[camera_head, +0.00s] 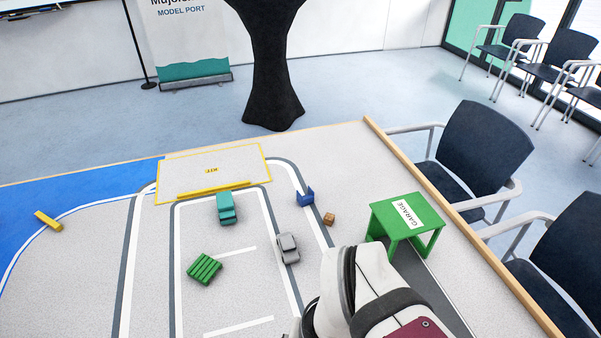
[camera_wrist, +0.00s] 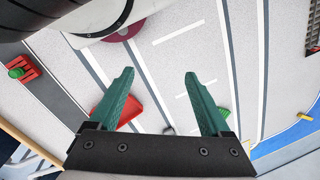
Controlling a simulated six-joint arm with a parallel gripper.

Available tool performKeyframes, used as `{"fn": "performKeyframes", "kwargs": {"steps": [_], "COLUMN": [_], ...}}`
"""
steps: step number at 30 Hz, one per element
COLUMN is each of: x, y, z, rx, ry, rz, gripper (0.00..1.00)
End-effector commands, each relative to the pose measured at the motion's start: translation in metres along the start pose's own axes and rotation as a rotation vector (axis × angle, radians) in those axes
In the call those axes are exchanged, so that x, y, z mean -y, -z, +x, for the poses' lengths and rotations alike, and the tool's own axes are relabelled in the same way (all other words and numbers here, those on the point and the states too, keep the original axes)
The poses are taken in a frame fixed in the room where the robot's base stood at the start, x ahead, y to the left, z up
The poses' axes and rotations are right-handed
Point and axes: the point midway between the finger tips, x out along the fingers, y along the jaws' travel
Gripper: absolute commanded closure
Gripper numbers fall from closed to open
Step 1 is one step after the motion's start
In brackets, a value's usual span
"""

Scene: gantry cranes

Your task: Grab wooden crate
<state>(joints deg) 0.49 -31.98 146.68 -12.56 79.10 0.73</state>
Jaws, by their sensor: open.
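The wooden crate (camera_head: 329,218) is a small brown cube on the grey table in the head view. It sits just right of a small blue piece and left of the green garage. I cannot make it out in the wrist view. My gripper (camera_wrist: 159,75) shows in the wrist view with two green fingers spread wide apart. In the head view my arm covers the lower right, and my gripper does not show.
A green garage (camera_head: 409,219) stands right of the crate, and a blue bracket-shaped piece (camera_head: 305,198) close to its left. A grey car (camera_head: 287,248), teal truck (camera_head: 226,208) and green slatted piece (camera_head: 204,269) are farther left. A wooden edge (camera_head: 460,225) bounds the table.

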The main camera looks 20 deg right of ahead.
Motion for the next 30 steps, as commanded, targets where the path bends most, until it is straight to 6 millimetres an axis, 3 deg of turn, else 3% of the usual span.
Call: {"fn": "performKeyframes", "kwargs": {"steps": [6,9,17,19,20,22,24,26,28,30], "x": [0.0,0.0,0.001,0.013,0.023,0.059,0.102,0.128,0.139,0.131], "y": [0.0,0.0,0.001,0.013,0.024,0.065,0.121,0.173,0.23,0.277], "z": [0.0,0.0,0.0,0.003,0.006,0.016,0.032,0.049,0.071,0.094], "rx": [0.0,0.0,-0.001,-0.02,-0.037,-0.115,-0.243,-0.377,-0.552,-0.733], "ry": [0.0,0.0,0.002,0.03,0.055,0.141,0.232,0.277,0.271,0.2], "rz": [0.0,0.0,-0.001,-0.018,-0.029,-0.047,-0.028,0.024,0.104,0.18], "gripper": [0.18,0.32,0.32,0.32,0.32,0.32,0.32,0.32,0.32,0.32]}}
